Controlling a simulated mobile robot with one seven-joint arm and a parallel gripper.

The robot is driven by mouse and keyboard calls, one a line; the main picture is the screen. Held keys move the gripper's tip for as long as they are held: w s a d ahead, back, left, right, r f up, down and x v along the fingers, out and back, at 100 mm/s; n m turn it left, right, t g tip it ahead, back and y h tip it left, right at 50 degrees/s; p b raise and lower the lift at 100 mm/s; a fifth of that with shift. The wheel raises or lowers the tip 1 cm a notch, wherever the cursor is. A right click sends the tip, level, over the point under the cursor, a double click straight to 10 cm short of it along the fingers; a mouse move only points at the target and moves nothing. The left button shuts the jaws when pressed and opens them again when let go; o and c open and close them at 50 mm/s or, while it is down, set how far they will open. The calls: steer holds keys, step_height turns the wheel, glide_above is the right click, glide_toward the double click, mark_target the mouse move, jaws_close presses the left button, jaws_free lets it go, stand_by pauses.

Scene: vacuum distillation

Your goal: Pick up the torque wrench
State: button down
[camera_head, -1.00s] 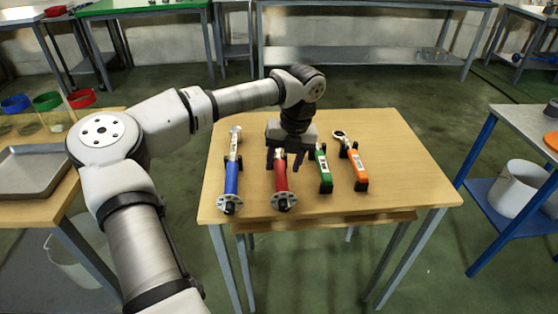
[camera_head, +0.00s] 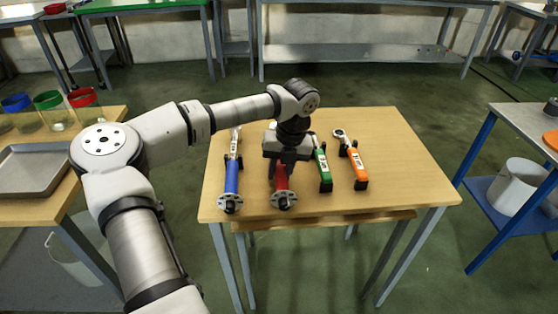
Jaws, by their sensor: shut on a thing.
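Several wrench-like tools lie side by side on the wooden table, and I cannot tell by name which is the torque wrench. The red-handled tool (camera_head: 284,201) has a round grey flange at its near end. My gripper (camera_head: 284,170) points down over it and is shut on its handle, hiding its upper part. The tool appears to be still at table level. To its left is a blue-handled tool (camera_head: 232,178) with a similar flange. To its right are a green-handled tool (camera_head: 322,169) and an orange-handled tool (camera_head: 358,166) with a ring-shaped head.
The wooden table (camera_head: 410,170) is clear on its right side. A side table at left holds a metal tray (camera_head: 32,168) and blue, green and red-rimmed containers (camera_head: 47,100). A blue-framed table (camera_head: 485,150) with a white bucket (camera_head: 515,185) is at right.

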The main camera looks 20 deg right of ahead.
steer(key=shift+r, duration=0.15)
step_height(320, 180, up, 20)
steer(key=shift+b, duration=0.4)
stand_by(0.4)
steer(key=c, duration=1.8)
jaws_free()
jaws_close()
steer(key=shift+a, duration=0.1)
